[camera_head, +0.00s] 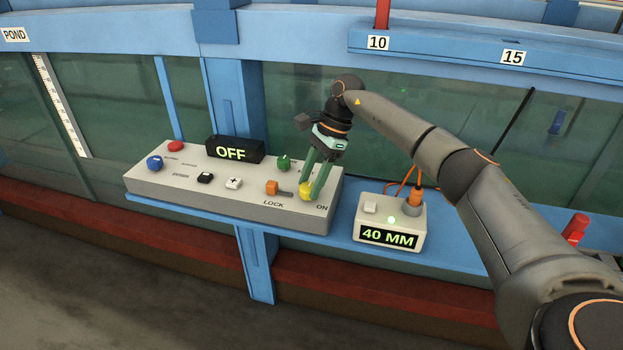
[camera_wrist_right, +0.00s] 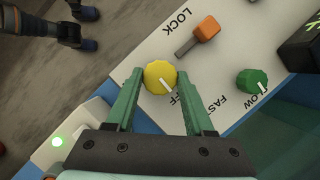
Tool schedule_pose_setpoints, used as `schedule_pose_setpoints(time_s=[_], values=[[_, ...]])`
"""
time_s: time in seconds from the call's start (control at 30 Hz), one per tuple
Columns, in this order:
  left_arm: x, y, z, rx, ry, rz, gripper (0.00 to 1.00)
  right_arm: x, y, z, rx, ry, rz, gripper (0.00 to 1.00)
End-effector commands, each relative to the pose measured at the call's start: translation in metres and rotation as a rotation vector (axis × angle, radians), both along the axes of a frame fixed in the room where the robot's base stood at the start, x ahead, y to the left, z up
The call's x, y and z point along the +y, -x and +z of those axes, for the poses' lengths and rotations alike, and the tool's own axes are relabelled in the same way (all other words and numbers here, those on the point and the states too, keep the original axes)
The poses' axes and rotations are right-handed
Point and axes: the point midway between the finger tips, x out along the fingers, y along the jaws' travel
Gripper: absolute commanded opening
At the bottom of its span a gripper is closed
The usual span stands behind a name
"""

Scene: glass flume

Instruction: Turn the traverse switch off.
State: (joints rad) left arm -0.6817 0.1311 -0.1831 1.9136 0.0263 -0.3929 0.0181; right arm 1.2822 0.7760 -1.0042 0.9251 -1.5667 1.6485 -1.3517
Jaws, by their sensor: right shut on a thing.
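A yellow knob (camera_head: 305,191) sits at the front right of the sloped grey control panel (camera_head: 215,203), by the word ON. In the right wrist view the yellow knob (camera_wrist_right: 158,74) has a white pointer line aimed toward lettering that ends in FF, partly hidden by a finger. My right gripper (camera_head: 309,188) reaches down from above with its green fingers on either side of the knob, shut on it. The right gripper also shows in its wrist view (camera_wrist_right: 159,84). The panel's display (camera_head: 235,149) reads OFF. My left gripper is not in view.
An orange lever (camera_head: 271,187) by the word LOCK stands close left of the knob, a green knob (camera_head: 284,163) behind. A small box (camera_head: 391,222) reading 40 MM, with an orange plug, is to the right. The flume's glass (camera_head: 285,95) rises behind.

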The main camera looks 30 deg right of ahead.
Motion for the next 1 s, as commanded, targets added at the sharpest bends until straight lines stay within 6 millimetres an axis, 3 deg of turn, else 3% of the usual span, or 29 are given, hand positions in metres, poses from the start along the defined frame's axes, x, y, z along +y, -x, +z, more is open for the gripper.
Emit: schedule_pose_setpoints(time_s=[0.63, 0.67, 0.9, 1.0], values=[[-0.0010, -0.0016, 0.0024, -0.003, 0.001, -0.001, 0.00, 0.0004, -0.0009, 0.0005, -0.003, 0.001, 0.053, 0.00], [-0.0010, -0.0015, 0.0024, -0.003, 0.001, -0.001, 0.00, 0.0004, -0.0009, 0.0005, -0.003, 0.001, 0.053, 0.55], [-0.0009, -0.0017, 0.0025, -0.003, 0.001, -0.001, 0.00, 0.0004, -0.0006, 0.0003, -0.002, 0.001, 0.051, 0.82], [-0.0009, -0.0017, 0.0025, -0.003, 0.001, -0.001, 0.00, 0.0003, -0.0005, 0.0002, -0.001, 0.001, 0.050, 0.83]])
